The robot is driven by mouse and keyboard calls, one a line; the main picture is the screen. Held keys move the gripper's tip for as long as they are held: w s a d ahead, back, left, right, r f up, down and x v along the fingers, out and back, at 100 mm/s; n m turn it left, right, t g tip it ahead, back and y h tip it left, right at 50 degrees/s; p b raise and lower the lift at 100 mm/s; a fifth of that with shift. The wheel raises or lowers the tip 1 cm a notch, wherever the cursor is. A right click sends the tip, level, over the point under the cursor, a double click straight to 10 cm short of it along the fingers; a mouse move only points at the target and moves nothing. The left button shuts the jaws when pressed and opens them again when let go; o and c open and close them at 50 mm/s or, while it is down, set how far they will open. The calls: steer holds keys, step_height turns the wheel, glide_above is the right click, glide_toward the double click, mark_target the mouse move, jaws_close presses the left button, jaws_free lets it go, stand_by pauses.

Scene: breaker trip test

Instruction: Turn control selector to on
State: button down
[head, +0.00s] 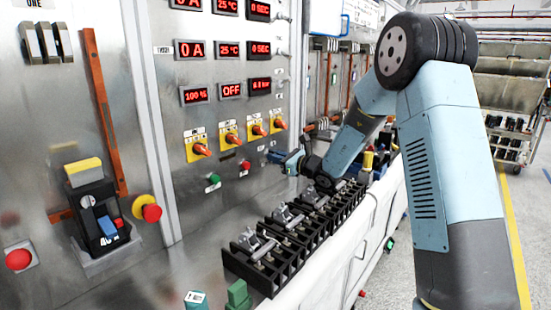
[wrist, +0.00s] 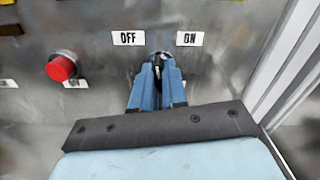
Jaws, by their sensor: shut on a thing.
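The control selector (wrist: 159,57) is a small dark knob on the metal panel, between an OFF label (wrist: 128,38) on its left and an ON label (wrist: 189,39) on its right. In the wrist view my gripper (wrist: 157,76) has its blue fingers closed around the knob, just below the labels. The fingers cover most of the knob, so I cannot tell exactly which way it points. In the head view my gripper (head: 273,156) reaches the panel from the right, and the selector is hidden behind it.
A red button (wrist: 63,66) sits left of the selector, and a green button (head: 214,179) is farther left. Yellow-orange rotary switches (head: 198,147) and red displays are above. Black breaker racks (head: 290,230) stand on the ledge below my arm.

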steer(key=shift+w+d+r+m, duration=0.1)
steer(key=shift+w+r+m, duration=0.05)
steer(key=shift+m, duration=2.6)
steer(key=shift+w+d+r+m, duration=0.1)
steer(key=shift+m, duration=2.65)
steer(key=c, duration=1.5)
jaws_free()
steer(key=shift+f, duration=0.1)
steer(key=o, duration=0.3)
steer(key=shift+a+f, duration=0.1)
steer(key=shift+a, duration=0.05)
steer(key=shift+o, duration=0.2)
steer(key=shift+s, duration=0.1)
steer(key=v, duration=1.3)
steer(key=shift+s+d+f, duration=0.1)
steer(key=shift+s+d, duration=0.05)
steer(key=shift+d, duration=0.2)
